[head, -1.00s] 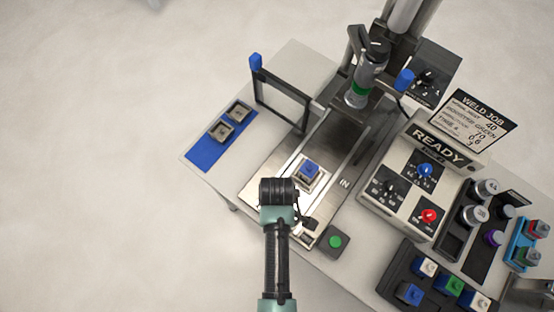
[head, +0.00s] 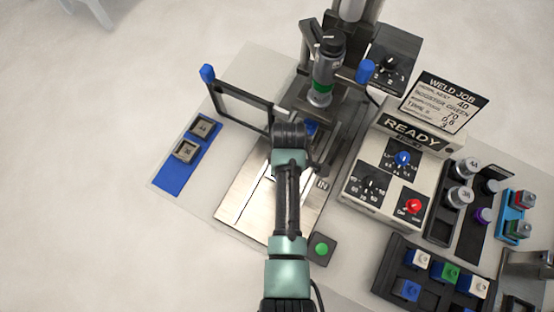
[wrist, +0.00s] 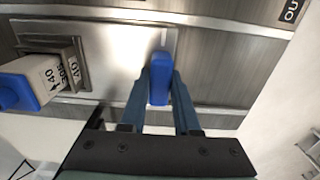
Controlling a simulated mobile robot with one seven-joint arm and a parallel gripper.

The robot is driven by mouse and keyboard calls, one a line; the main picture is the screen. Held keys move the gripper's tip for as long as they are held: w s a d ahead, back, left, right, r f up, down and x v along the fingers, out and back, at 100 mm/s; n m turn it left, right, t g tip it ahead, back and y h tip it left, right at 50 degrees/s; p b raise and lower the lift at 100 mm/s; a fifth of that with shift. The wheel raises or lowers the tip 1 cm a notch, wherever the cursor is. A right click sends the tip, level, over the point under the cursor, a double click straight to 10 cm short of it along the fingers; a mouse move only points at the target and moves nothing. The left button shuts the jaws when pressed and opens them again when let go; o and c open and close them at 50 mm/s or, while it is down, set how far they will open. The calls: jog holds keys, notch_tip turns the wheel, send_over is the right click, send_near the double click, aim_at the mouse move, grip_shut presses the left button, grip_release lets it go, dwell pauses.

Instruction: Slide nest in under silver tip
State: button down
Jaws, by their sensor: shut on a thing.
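The sliding plate (wrist: 112,48) is bare metal and carries the nest (wrist: 60,60), a stepped grey block marked 40. A white and blue part (wrist: 20,85) sits at the nest in the wrist view. My gripper (wrist: 160,85) is shut on the blue handle (wrist: 158,75) at the plate's end. In the head view my wrist hides the handle and most of the nest; a bit of blue (head: 312,127) shows past it. The silver tip (head: 319,99) hangs below a green band, just beyond that blue. I cannot tell whether the nest is fully beneath it.
The bare track (head: 255,205) lies toward me, marked IN at its right. A dark frame with blue-tipped posts (head: 207,74) stands left of the press. The control box reading READY (head: 410,133) is close on the right. A green button (head: 321,249) sits near the front.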

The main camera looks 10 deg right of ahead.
jog(key=shift+w+d+f+b, duration=0.1)
jog(key=shift+w+d+b, duration=0.2)
jog(key=shift+w, duration=0.25)
jog(key=shift+w+d+b, duration=0.15)
jog(key=shift+w+d, duration=0.25)
jog(key=shift+w, duration=0.1)
jog(key=shift+w+d+r+b, duration=0.2)
jog(key=shift+w+d+b, duration=0.1)
jog(key=shift+w+d, duration=0.2)
jog(key=shift+w, duration=0.1)
jog(key=c, duration=0.6)
grip_release()
jog(key=shift+w, duration=0.1)
jog(key=shift+c, duration=0.2)
jog(key=shift+r, duration=0.15)
notch_tip(320, 180, up, 13)
jog(key=shift+f+b, duration=0.2)
jog(key=shift+b, duration=0.25)
